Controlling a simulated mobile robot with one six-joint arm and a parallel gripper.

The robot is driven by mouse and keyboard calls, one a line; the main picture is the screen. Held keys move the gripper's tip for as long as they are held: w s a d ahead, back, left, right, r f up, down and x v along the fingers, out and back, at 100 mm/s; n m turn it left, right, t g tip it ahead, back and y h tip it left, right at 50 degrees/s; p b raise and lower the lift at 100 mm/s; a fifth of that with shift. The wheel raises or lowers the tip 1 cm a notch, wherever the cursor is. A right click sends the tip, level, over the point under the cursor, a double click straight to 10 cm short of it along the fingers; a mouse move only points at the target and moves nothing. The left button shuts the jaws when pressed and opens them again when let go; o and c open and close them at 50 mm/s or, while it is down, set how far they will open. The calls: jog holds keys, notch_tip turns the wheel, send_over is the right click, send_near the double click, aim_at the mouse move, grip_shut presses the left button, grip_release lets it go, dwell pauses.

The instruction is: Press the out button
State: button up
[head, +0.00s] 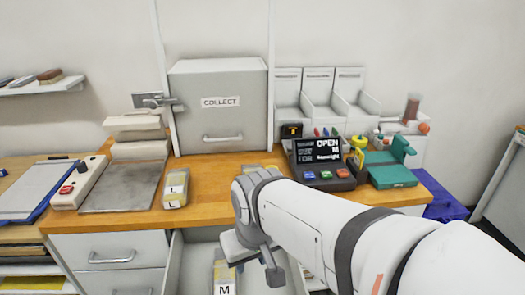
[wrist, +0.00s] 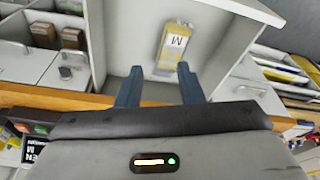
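A dark terminal (head: 321,164) stands on the right part of the counter. Its screen reads OPEN with smaller text. Part of the terminal's screen shows at the lower left of the wrist view (wrist: 35,150). My gripper (wrist: 157,70) is open and empty, left of and lower than the terminal, over an open drawer. A yellow-grey packet marked M (wrist: 175,45) lies in the drawer beyond the fingers.
A packet marked L (head: 176,188) lies on the counter. A grey COLLECT cabinet (head: 220,108) stands behind, closed. A green device (head: 390,168) stands right of the terminal. A white box with a red button (head: 79,183) and a clipboard (head: 35,190) are at left.

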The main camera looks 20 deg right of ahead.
grip_shut()
dwell(0.8)
